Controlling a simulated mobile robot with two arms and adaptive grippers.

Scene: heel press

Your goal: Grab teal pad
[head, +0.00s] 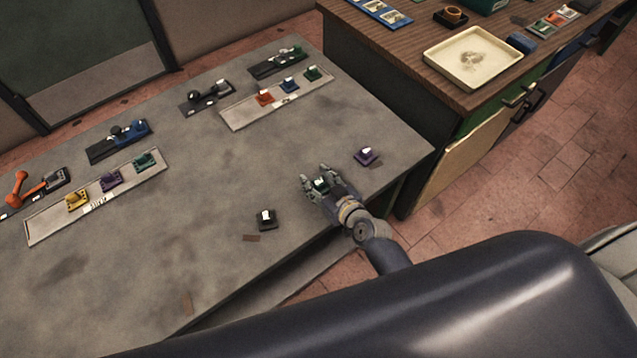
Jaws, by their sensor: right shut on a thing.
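My right gripper (320,178) is low over the grey table near its front right edge. It is shut on a small dark teal pad (321,185) with a pale label, mostly hidden between the fingers. I cannot tell if the pad touches the table. A similar teal-green pad (145,160) sits at the right end of the near pale strip, far to the left of the gripper. My left gripper is not in view.
A purple pad (366,156) lies just right of the gripper, and a black pad (266,219) to its left. Two pale strips (240,117) with coloured pads and several dark presses (205,97) stand farther back. A wooden counter with a cream tray (472,57) is at right.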

